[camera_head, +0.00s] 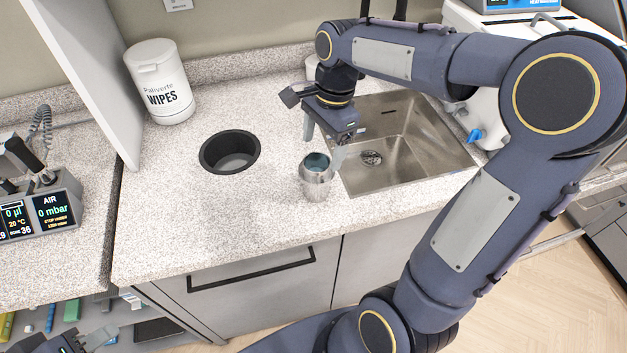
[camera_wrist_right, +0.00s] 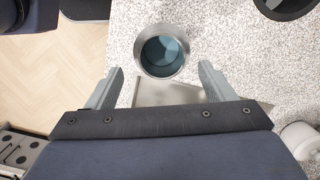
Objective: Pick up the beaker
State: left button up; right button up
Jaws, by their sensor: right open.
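The beaker (camera_head: 316,184) is a small silvery metal cup with a bluish inside. It stands upright on the speckled counter, left of the sink's near-left corner. My right gripper (camera_head: 325,143) is open and empty, above and behind the beaker in the head view. In the right wrist view, the beaker (camera_wrist_right: 162,54) lies just beyond the open fingertips (camera_wrist_right: 160,73), roughly centred between them, and the fingers do not appear to touch it. My left gripper (camera_head: 85,342) shows only partly at the bottom left corner, away from the beaker; its jaw opening is unclear.
A steel sink (camera_head: 420,165) is right of the beaker. A round black-rimmed hole (camera_head: 230,152) is in the counter to its left. A white wipes tub (camera_head: 160,85) stands behind, beside a white upright panel (camera_head: 85,60). The counter in front of the beaker is clear.

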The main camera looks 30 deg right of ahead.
aim_at(316, 170)
jog(key=f, duration=0.5)
jog(key=a+f+p, duration=0.1)
jog(key=f, duration=0.1)
jog(key=shift+w+a+f, duration=0.1)
jog(key=shift+w+f, duration=0.05)
jog(key=shift+f, duration=0.25)
jog(key=shift+c, duration=0.4)
jog(key=c, duration=0.7)
